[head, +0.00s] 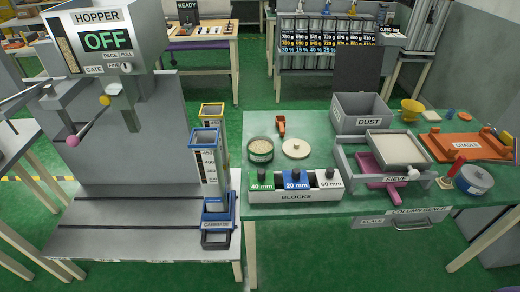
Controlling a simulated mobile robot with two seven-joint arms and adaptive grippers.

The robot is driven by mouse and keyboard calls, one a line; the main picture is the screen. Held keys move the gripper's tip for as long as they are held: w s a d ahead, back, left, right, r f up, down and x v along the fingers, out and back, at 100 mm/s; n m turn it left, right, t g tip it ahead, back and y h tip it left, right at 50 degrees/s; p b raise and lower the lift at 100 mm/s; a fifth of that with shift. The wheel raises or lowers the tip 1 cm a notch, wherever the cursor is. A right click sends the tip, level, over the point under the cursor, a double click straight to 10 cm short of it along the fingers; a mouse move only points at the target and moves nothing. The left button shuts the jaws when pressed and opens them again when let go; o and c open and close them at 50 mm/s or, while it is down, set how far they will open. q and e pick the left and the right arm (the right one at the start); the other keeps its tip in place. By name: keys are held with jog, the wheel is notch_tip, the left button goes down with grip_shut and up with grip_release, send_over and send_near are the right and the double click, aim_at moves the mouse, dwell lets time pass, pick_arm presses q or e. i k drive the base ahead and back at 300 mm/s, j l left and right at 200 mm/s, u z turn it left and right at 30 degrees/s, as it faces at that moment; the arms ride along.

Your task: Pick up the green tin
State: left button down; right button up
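A small round tin with a green band (260,153) stands upright and open on the green table, behind the left end of the blocks rack. Its top looks filled with something pale and grainy. A pale round lid with a knob (295,149) lies just right of it, apart from it. Neither of my grippers shows in the head view.
The blocks rack (297,196) stands in front of the tin, and an orange scoop-like item (281,127) lies behind it. The dust box (361,112) and sieve frame (410,180) are to the right. The hopper (95,45) and a clear column (205,165) stand left.

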aim_at(260, 148)
jog(key=j+z, duration=0.25)
jog(key=z, duration=0.25)
jog(key=j+z, duration=0.3)
jog(key=z, duration=0.15)
